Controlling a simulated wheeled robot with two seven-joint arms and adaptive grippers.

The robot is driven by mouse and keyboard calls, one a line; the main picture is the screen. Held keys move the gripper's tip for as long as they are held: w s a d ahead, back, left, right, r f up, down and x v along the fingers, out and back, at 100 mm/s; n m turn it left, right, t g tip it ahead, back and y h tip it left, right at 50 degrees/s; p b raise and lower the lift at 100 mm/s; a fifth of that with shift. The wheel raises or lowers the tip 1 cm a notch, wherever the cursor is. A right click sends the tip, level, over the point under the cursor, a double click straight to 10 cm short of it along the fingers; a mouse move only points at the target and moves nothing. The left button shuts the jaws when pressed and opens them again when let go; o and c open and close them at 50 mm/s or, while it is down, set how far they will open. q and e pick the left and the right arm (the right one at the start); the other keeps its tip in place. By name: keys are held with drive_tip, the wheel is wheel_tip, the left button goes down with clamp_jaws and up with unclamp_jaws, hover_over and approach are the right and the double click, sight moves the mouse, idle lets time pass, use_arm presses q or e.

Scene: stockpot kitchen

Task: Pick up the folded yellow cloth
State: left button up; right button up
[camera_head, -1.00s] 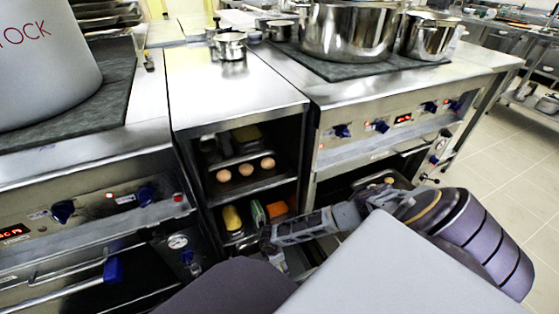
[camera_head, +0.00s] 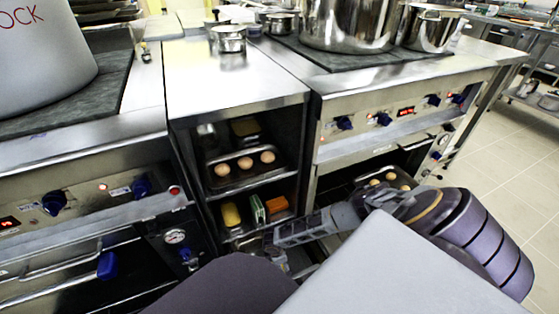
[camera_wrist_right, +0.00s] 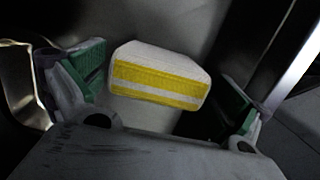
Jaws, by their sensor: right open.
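In the right wrist view a folded cloth (camera_wrist_right: 155,80), white with yellow stripes, lies between the green-padded fingers of my right gripper (camera_wrist_right: 163,84). The fingers are open, with a gap on each side of it. In the head view my right arm reaches in from the right, and the gripper (camera_head: 276,240) is low in front of the shelf cabinet, partly hidden. A yellow item (camera_head: 231,214) sits on the cabinet's lower shelf; I cannot tell if it is the same cloth. My left gripper is not in view.
A green item (camera_head: 257,208) and an orange item (camera_head: 277,206) stand beside the yellow one. A tray of brown eggs (camera_head: 246,162) is on the shelf above. The cabinet (camera_head: 290,150) has ranges on both sides. A metal wall (camera_wrist_right: 295,60) flanks the right finger.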

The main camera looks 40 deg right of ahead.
drive_tip(key=c, duration=1.1)
